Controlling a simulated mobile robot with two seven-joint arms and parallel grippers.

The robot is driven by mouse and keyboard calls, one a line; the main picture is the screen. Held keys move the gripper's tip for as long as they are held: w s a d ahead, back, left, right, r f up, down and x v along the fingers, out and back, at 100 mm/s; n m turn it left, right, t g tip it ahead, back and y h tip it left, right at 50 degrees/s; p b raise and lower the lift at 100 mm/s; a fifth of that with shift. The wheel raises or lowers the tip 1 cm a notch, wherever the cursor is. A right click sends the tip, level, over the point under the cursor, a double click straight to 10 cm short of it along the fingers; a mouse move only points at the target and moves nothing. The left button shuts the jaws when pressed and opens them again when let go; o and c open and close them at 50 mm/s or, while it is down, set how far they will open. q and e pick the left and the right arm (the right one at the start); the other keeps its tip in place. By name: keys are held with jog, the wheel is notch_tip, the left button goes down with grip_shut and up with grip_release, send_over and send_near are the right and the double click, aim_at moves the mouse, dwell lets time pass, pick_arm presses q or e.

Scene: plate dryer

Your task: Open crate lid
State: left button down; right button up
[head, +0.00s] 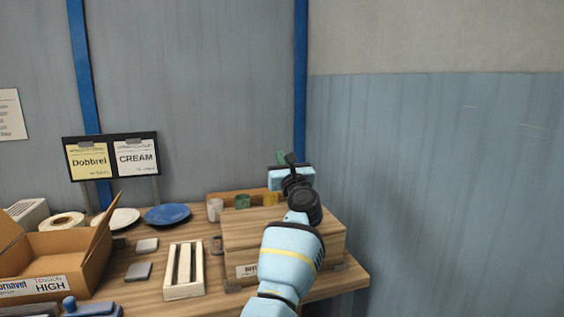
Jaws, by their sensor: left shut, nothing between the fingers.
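A wooden crate (238,255) stands at the right end of the wooden table, with a paper label on its front and a dark handle on its left side. Its lid (246,222) looks flat and closed on top. My left arm reaches over the crate and hides much of its right part. My left gripper (283,160) is shut and empty, above and behind the crate's back edge. Its fingertips are small and partly hidden, and I cannot tell whether they touch anything. My right gripper is out of view.
Behind the crate are several cups, including a green cup (243,202) and a glass (215,209). A white slotted rack (184,284) stands left of it. Farther left are a blue plate (167,215), a white plate (122,219) and an open cardboard box (75,250). The wall is behind.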

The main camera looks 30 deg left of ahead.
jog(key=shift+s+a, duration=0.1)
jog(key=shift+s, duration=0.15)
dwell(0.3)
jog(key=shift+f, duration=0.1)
